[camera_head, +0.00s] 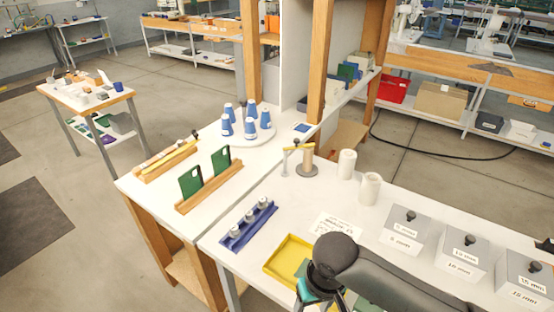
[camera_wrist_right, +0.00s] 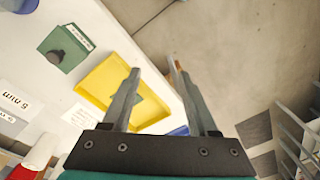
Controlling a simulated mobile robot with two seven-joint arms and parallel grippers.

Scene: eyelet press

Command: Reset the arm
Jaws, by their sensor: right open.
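My right arm (camera_head: 400,275) comes in from the lower right of the head view, black, bent over the front bench. Its gripper (camera_head: 318,296) is at the bottom edge, over the right side of a yellow tray (camera_head: 283,258), with its fingers mostly hidden or cut off. In the right wrist view the gripper (camera_wrist_right: 155,68) is open with nothing between its fingers. The yellow tray (camera_wrist_right: 108,84) lies beyond and left of the fingers there, and the left finger covers part of it. My left gripper is not in view.
A blue rack (camera_head: 248,224) with metal pieces stands left of the tray. Grey lidded boxes (camera_head: 463,255) stand to the right, and white cylinders (camera_head: 370,188) behind. A green box (camera_wrist_right: 64,48) with a dark knob lies near the tray. Green panels (camera_head: 191,181) stand in a wooden holder.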

